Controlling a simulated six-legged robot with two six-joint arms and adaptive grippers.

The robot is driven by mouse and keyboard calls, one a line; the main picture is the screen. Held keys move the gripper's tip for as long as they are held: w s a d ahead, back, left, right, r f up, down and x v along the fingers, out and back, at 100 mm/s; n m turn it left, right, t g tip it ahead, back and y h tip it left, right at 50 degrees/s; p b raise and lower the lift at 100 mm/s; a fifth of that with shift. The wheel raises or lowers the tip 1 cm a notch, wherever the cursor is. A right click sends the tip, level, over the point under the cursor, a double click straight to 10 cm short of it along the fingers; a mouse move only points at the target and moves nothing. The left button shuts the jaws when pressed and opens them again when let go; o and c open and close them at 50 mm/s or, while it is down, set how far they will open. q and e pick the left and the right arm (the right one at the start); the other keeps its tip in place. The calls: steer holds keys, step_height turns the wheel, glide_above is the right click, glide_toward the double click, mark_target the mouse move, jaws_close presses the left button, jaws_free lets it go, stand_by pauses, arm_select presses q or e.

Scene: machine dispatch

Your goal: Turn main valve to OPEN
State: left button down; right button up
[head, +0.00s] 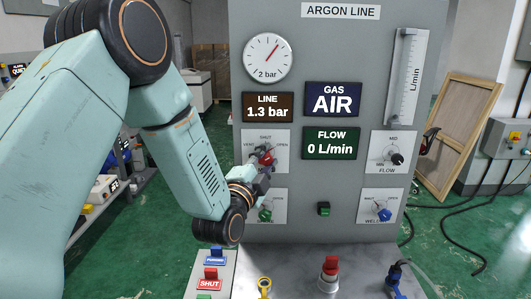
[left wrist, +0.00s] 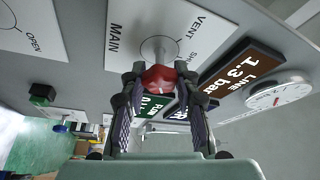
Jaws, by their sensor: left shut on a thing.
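The main valve is a red knob (head: 265,155) on a white plate (head: 251,137) marked VENT, SHUT and OPEN, at the left of the grey ARGON LINE panel (head: 320,70). My left gripper (head: 264,164) reaches it from the front and is shut on it. In the left wrist view, the two fingers (left wrist: 160,84) hold the red knob (left wrist: 159,75) from both sides, below the MAIN label. The fingers hide part of the knob, and I cannot tell which mark it points to. My right gripper is not in view.
A green knob (head: 265,215) sits just below the main valve, close to my gripper. A black flow knob (head: 397,159) and a blue knob (head: 384,214) are at the right. Displays read LINE 1.3 bar (head: 268,107), GAS AIR (head: 333,98) and FLOW 0 L/min (head: 331,143).

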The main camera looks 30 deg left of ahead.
arm_select(q)
steer(key=shift+m, duration=0.3)
steer(key=c, duration=1)
jaws_free()
steer(key=shift+s, duration=0.1)
steer(key=s, duration=0.4)
steer(key=s+f, duration=0.1)
steer(key=s, duration=0.2)
steer(key=s+d, duration=0.1)
steer(key=s, duration=0.3)
steer(key=shift+s+f, duration=0.3)
steer(key=shift+s, duration=0.05)
